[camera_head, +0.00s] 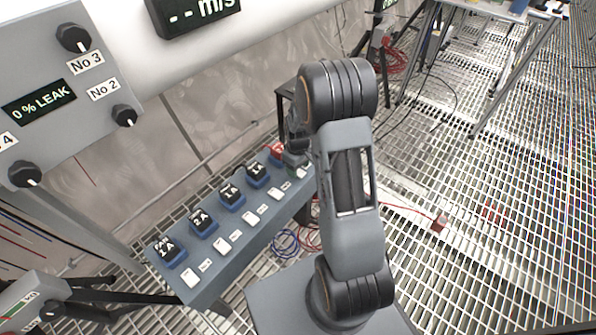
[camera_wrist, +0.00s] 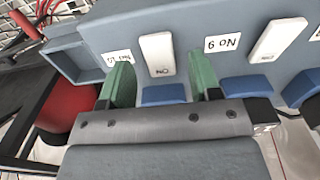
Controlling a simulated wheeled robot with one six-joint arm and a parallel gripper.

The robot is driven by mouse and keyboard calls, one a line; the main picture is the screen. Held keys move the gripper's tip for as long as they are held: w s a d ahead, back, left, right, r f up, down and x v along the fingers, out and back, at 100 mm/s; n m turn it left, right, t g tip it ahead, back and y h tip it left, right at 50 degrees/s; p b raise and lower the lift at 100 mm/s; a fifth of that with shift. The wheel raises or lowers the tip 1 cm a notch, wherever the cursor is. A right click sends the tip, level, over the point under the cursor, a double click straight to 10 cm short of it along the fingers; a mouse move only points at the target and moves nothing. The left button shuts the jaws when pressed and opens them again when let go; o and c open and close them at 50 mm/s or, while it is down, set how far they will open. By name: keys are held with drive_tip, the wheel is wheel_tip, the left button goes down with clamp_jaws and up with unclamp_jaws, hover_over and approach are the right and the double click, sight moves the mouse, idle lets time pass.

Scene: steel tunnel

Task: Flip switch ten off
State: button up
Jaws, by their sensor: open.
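Switch ten (camera_wrist: 158,52) is a white rocker in the wrist view, on the grey-blue panel, with a white label (camera_wrist: 117,57) to its left that seems to read No 10 upside down. The letters ON show near its lower end. My gripper (camera_wrist: 161,62) is open, its two green fingers on either side of the lower part of switch ten. I cannot tell whether they touch the panel. In the head view my arm hides most of the gripper and switch ten at the far end of the panel (camera_head: 215,285).
Switch nine (camera_wrist: 278,40) stands right of the right finger, beside its No 9 label (camera_wrist: 222,44). An open blue-grey box (camera_wrist: 75,63) and a red object (camera_wrist: 65,108) lie to the left. A control box (camera_head: 60,90) stands at upper left.

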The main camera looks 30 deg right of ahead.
drive_tip(key=shift+f, duration=0.6)
